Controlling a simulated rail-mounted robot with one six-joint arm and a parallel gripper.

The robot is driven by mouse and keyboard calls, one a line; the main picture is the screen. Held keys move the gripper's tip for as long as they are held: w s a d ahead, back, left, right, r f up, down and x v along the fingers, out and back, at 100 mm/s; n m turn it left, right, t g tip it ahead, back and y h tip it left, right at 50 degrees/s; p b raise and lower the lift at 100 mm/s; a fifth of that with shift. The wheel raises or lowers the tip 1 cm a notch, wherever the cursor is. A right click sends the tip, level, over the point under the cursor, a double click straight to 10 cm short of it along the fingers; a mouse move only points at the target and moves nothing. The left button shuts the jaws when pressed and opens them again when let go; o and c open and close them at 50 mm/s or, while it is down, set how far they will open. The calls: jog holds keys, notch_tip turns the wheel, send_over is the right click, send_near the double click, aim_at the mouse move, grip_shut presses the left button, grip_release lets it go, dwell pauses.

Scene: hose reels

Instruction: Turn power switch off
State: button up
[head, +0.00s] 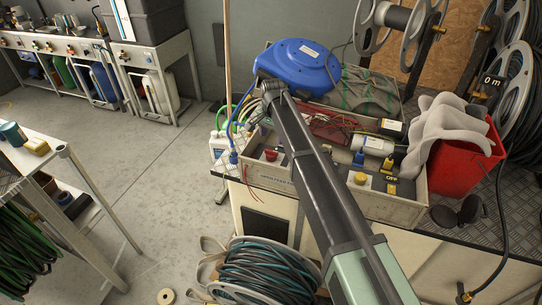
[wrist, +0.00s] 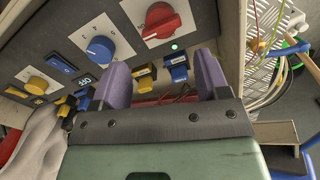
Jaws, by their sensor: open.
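A grey control panel (wrist: 120,20) fills the top of the wrist view. It carries a large red rotary knob (wrist: 162,20), a blue rotary knob (wrist: 99,48) and a yellow knob (wrist: 37,83). A blue rocker switch (wrist: 60,62) sits left of the blue knob. A small green light (wrist: 173,47) is lit beside the red knob. Which control is the power switch, I cannot tell. My gripper (wrist: 163,78) is open and empty, its purple fingers apart, below the red knob. The gripper is not visible in the head view, where a red knob (head: 271,154) shows on the box.
Blue and yellow plugs sit along the panel's lower edge, including a blue plug (wrist: 177,68) between the fingers. A blue hose reel (head: 300,66) and a red bucket (head: 466,165) with a grey cloth flank the box. Open floor (head: 160,170) lies left.

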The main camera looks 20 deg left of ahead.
aim_at(272, 152)
notch_tip(272, 152, down, 9)
jog(key=b, duration=0.7)
jog(key=shift+a, duration=0.1)
jog(key=shift+r, duration=0.15)
jog(key=c, duration=0.7)
jog(key=shift+o, duration=0.2)
